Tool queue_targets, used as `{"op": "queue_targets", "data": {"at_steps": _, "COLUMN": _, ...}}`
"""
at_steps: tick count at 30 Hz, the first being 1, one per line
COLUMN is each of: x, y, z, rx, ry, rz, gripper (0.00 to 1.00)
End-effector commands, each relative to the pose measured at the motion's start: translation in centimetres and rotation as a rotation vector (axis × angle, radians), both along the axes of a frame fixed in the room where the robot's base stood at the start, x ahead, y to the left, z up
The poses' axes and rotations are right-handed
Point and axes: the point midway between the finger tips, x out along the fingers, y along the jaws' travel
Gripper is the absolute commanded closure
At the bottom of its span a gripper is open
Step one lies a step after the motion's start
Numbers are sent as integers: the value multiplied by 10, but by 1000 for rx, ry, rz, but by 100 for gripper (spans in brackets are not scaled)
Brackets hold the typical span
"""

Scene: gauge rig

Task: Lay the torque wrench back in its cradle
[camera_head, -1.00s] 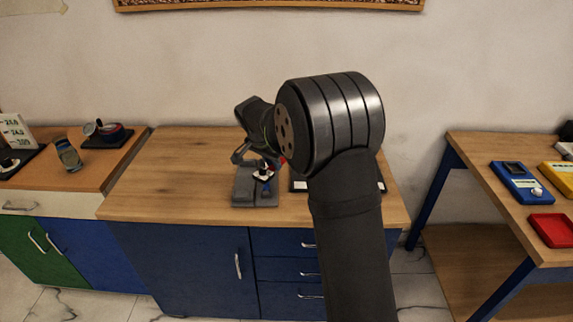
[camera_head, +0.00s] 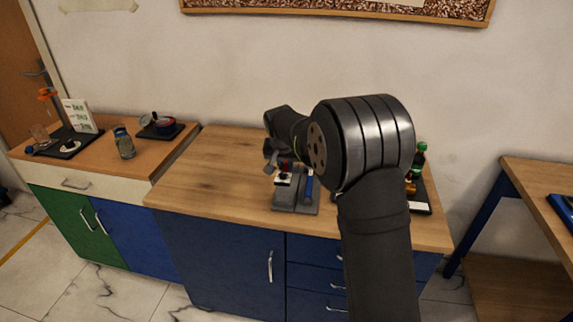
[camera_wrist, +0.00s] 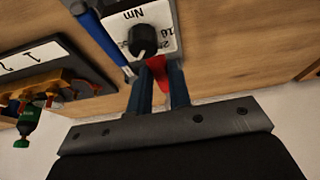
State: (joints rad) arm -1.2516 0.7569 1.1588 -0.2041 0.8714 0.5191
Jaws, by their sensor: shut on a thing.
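My gripper (camera_wrist: 157,70) has its two dark blue fingers closed around a small red part (camera_wrist: 157,78), just below a white-faced block with a black knob (camera_wrist: 143,41) and "Nm" lettering. Whether the red part belongs to that block cannot be told. A blue bar (camera_wrist: 88,22), perhaps the torque wrench's handle, lies beside the block in the wrist view. In the head view the blue bar (camera_head: 309,187) is on the right of a grey stand (camera_head: 293,208), with the white-faced block (camera_head: 283,181) beside it, under my gripper (camera_head: 281,166). I cannot make out a cradle for certain.
In the head view the bottle (camera_head: 420,160) is right of my arm. The wooden top (camera_head: 215,180) left of the stand is clear.

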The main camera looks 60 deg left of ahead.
Motion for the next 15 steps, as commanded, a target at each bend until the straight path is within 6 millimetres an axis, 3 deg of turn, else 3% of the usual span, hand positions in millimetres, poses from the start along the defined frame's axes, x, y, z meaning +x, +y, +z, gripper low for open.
{"op": "queue_targets", "data": {"at_steps": 15, "x": 0, "y": 0, "z": -40, "rx": 0, "ry": 0, "rz": -1, "gripper": 100}}
